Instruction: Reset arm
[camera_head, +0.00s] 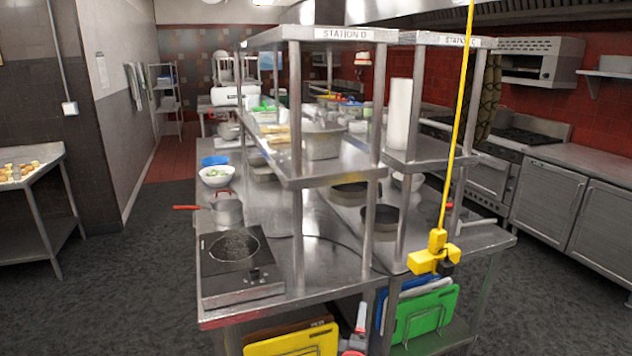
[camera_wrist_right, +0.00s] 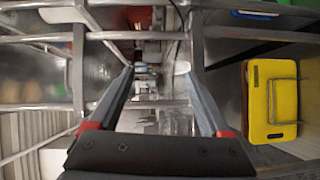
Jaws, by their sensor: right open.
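My right gripper (camera_head: 359,322) shows at the bottom edge of the head view, in front of the steel station table (camera_head: 270,305), close to the cutting boards on its lower level. Only its grey and red fingers show there; the rest is out of frame. In the right wrist view the two fingers of this gripper (camera_wrist_right: 157,75) stand wide apart with nothing between them. My left gripper is in neither view.
A yellow cutting board (camera_head: 290,343) and a green one (camera_head: 426,315) stand in racks low down. A yellow cable with a yellow box (camera_head: 432,258) hangs at right. Floor at left is free.

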